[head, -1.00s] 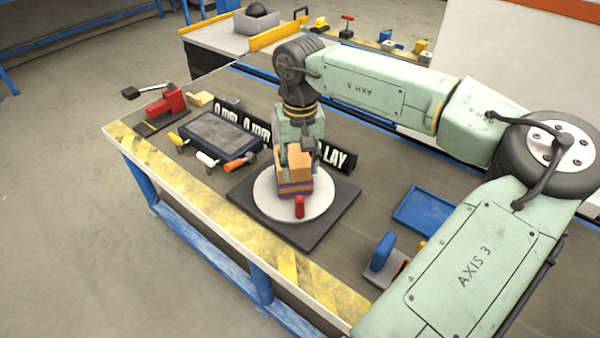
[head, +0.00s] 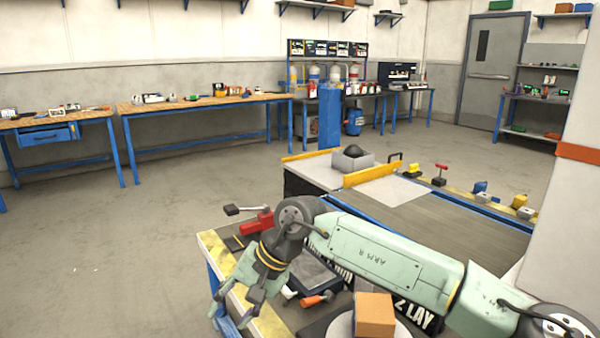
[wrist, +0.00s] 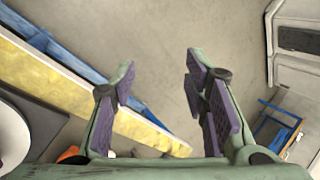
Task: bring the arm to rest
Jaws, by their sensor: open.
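My gripper (head: 236,303) is open and empty, at the left front edge of the workbench in the head view. In the wrist view my gripper (wrist: 160,85) shows its two purple-padded fingers spread wide, with bare floor between them. An orange block (head: 375,316) sits over the white round plate (head: 342,326) at the bottom of the head view, to the right of my gripper and apart from it. The lower part of that stack is cut off by the frame.
The workbench edge has a yellow hazard strip (head: 212,250). A red vise (head: 258,223), a dark framed tray (head: 312,272) and an orange-handled tool (head: 313,300) lie close to my arm. Open floor (head: 110,240) spreads to the left. A grey box (head: 352,160) stands behind.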

